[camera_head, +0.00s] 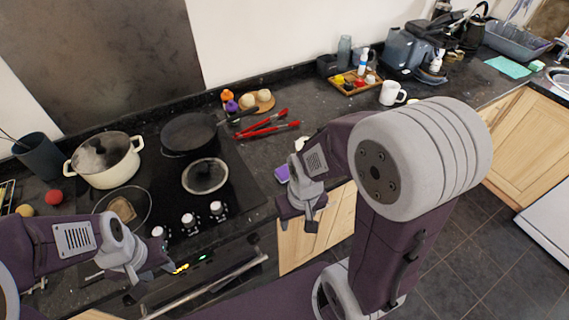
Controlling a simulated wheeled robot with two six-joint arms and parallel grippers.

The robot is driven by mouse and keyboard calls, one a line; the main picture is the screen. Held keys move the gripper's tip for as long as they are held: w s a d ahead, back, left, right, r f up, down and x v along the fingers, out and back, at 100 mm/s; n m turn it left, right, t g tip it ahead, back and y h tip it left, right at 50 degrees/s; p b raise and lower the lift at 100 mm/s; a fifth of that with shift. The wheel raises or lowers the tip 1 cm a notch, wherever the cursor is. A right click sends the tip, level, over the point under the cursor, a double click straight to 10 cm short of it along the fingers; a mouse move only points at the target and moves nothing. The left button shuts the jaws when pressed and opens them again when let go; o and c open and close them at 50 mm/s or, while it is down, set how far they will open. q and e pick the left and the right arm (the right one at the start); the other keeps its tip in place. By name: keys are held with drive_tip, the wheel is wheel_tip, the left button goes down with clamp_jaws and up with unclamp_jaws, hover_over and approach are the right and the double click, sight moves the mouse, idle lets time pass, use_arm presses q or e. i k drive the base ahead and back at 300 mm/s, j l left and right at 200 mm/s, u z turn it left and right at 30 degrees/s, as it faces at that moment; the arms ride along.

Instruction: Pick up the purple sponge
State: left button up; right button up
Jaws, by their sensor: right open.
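The purple sponge (282,173) lies on the dark granite counter just right of the stove, near the counter's front edge. My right gripper (301,208) is right beside it, in front and a little to the right, and seems apart from it. The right gripper is open, with nothing seen between its fingers. My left gripper (158,268) is low at the left, in front of the oven. Its fingers are too small and overlapped to show whether they are open.
On the stove are a cream pot (104,160), a black pan (189,133) and a lid (205,176). Red tongs (262,125) lie behind the sponge. A wooden tray (356,83) and a white mug (391,93) stand farther right. Some counter between tongs and sponge is bare.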

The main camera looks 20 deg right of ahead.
sight(282, 173)
drive_tip(key=z, duration=0.85)
